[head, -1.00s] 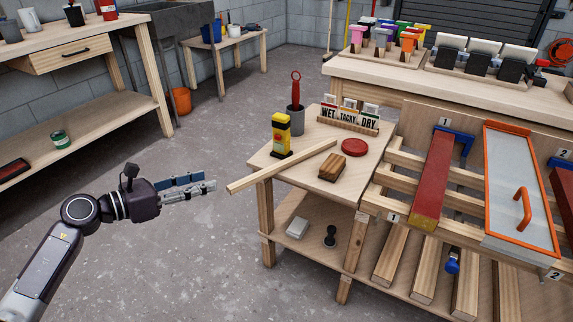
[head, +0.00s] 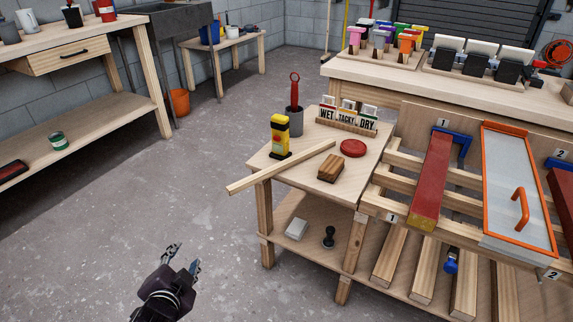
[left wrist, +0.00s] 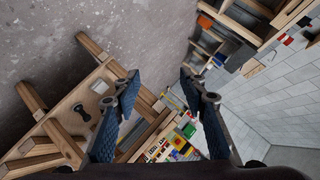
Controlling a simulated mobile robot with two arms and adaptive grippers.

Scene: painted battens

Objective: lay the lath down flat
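The lath (head: 275,168) is a thin pale wooden strip. It lies across the small wooden table (head: 345,192), and its near left end sticks out past the table's left edge over the floor. My left gripper (head: 183,257) is below and to the left of that end in the head view, apart from it and empty. Its two fingers are spread in the left wrist view (left wrist: 158,85), with nothing between them. I cannot make out the lath in the left wrist view. My right gripper is not in view.
On the small table are a yellow device (head: 280,137), a grey cup with a red tool (head: 295,120), a WET/TACKY/DRY card holder (head: 346,121), a red disc (head: 353,148) and a wooden block (head: 332,167). A batten rack (head: 400,205) stands to the right. The floor at left is clear.

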